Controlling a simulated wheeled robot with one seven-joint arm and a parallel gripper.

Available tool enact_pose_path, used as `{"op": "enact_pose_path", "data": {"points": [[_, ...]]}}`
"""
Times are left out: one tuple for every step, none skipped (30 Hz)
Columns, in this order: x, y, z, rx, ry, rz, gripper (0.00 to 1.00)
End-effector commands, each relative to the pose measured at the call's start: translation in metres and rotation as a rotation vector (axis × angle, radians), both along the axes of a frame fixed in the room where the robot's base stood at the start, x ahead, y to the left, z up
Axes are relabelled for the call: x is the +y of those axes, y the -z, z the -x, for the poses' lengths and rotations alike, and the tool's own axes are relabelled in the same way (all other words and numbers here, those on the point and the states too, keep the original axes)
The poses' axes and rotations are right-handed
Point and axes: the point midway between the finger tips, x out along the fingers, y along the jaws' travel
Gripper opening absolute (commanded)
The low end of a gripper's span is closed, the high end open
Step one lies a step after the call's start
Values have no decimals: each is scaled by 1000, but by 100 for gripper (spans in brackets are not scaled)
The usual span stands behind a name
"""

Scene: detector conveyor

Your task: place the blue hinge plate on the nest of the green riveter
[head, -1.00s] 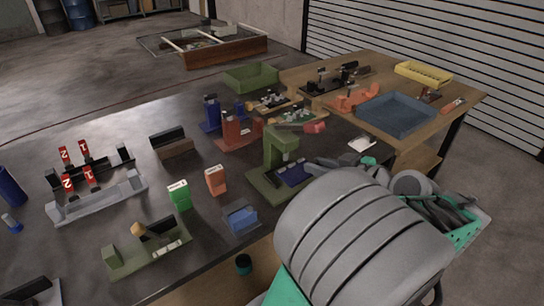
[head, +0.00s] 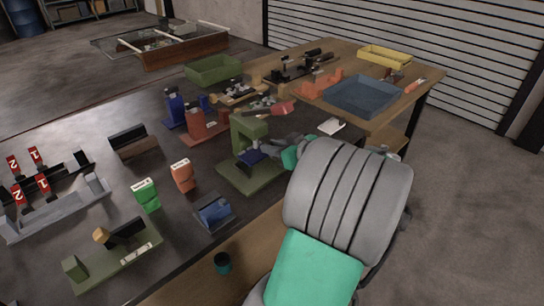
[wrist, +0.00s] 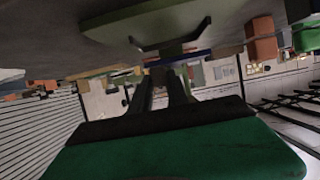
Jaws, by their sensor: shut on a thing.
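The green riveter (head: 241,136) stands near the table's right edge, with an upright column, an overhanging head and a flat base. My gripper (head: 272,148) comes in from its right, its tips partly hidden. It is shut on the blue hinge plate (head: 252,157), held below the riveter's head and apparently above the base. The plate also shows as a thin blue edge at the fingertips in the wrist view (wrist: 183,56), with green riveter parts (wrist: 163,30) beyond it. The nest is hidden, and I cannot tell whether the plate touches it.
A red fixture (head: 205,124) and blue fixture (head: 173,108) stand behind the riveter. A blue holder (head: 213,213), orange block (head: 183,175) and green block (head: 146,195) stand to its left. A white pad (head: 331,126) lies to the right. A blue-grey tray (head: 362,97) sits on the wooden table.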

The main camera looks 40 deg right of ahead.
Motion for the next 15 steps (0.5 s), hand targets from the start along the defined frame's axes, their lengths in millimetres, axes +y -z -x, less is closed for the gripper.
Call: {"op": "enact_pose_path", "data": {"points": [[0,4,-3,0,-1,0,0],[-1,7,-6,0,-2,0,0],[-1,12,-10,1,-2,0,0],[-2,19,-9,1,1,-2,0],[-2,25,-9,1,1,-3,0],[-2,33,-8,1,1,-3,0],[-2,37,-8,1,1,-3,0],[-2,39,-8,0,1,-1,0],[-3,40,-8,-1,1,2,0],[-3,40,-8,-1,1,3,0],[-3,40,-8,-1,1,4,0],[-3,40,-8,-1,1,4,0],[-3,40,-8,-1,1,4,0],[-3,40,-8,-1,1,3,0],[-3,40,-8,-1,1,3,0]]}}
